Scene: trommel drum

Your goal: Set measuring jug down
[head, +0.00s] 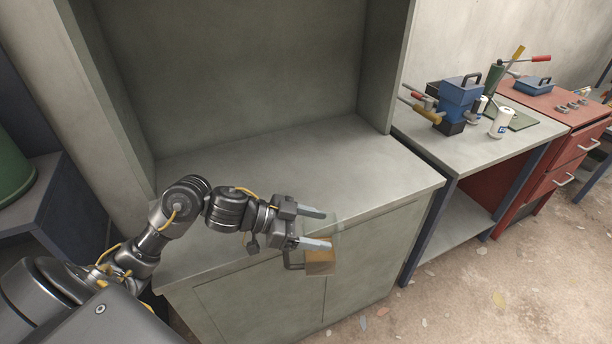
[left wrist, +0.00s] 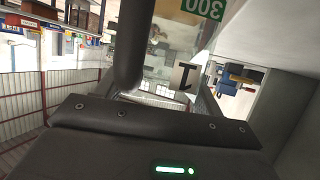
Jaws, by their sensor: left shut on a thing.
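The measuring jug (head: 320,264) is see-through, with an amber-brown lower part and a dark handle at its left side. My left gripper (head: 328,230) is shut on it and holds it in front of the grey cabinet, near the front edge of its worktop (head: 270,165). The jug's bottom shows below the worktop edge, in front of the cabinet doors. In the left wrist view the jug's clear wall (left wrist: 180,50) fills the upper middle, with a green "300" mark upside down. My right gripper is not in view.
The cabinet's worktop is bare, between a side panel at left and one at right. A bench (head: 480,150) at right holds a blue device (head: 460,100) and white containers (head: 502,123). A red drawer unit (head: 565,165) stands beyond. A green drum (head: 12,168) is at far left.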

